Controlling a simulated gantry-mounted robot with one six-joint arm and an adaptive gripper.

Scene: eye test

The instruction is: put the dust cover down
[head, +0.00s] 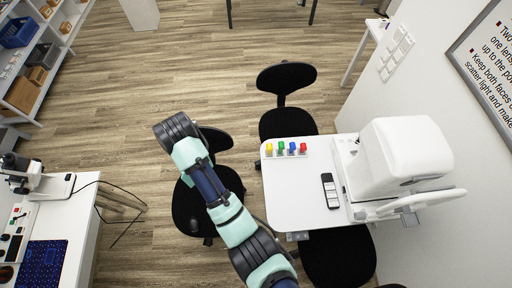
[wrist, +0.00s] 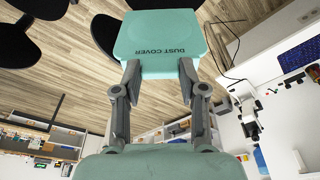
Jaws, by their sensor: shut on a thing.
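The dust cover (wrist: 158,28) is a pale teal, box-like piece with "DUST COVER" printed near its edge. It fills the top middle of the wrist view. My gripper (wrist: 158,76) is shut on the cover's near edge, one grey finger on each side. The cover is held in the air, with the floor and furniture behind it. In the head view my arm reaches up over the floor and a black chair, left of the white table; I cannot make out the gripper or the cover there.
A white table (head: 290,208) holds a white instrument (head: 405,150), a black handset (head: 330,190) and several colour-topped bottles (head: 286,149). Black chairs (head: 287,76) stand around it. At left, another desk carries a small device (head: 50,187) and a dark blue mat (head: 42,264). Open floor lies between.

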